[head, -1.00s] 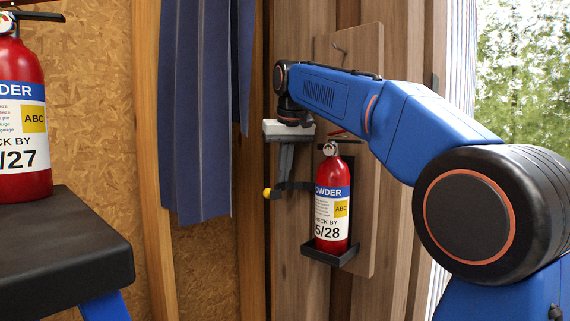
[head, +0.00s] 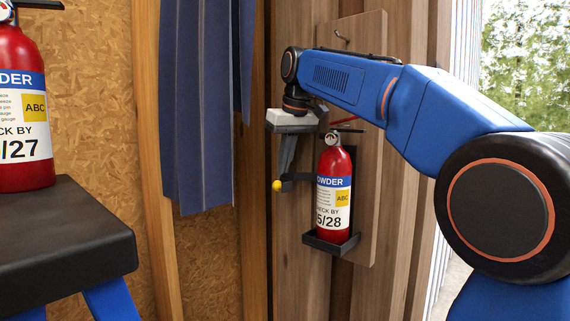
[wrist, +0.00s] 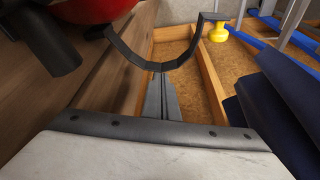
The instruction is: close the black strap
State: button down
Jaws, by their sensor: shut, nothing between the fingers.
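The black strap (head: 300,177) stands open beside the red fire extinguisher (head: 333,195), its free end swung out to the left with a yellow knob (head: 277,186) on it. In the wrist view the strap (wrist: 160,66) curves away from the extinguisher (wrist: 92,10) to the knob (wrist: 217,33). My gripper (head: 286,172) points down just left of the extinguisher's top. Its fingers are shut and empty, with the tips (wrist: 162,82) close to the strap's curved middle. I cannot tell whether they touch it.
The extinguisher stands in a black bracket (head: 331,245) on a wooden board (head: 368,200). A blue curtain (head: 200,110) hangs to the left. A second extinguisher (head: 22,120) stands on a black-topped stool (head: 70,235) at the far left.

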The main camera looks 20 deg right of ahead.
jog(key=shift+s+a+n+y, duration=0.2)
jog(key=shift+s+n+y, duration=0.2)
jog(key=shift+s+n, duration=1.1)
jog(key=shift+w, duration=0.15)
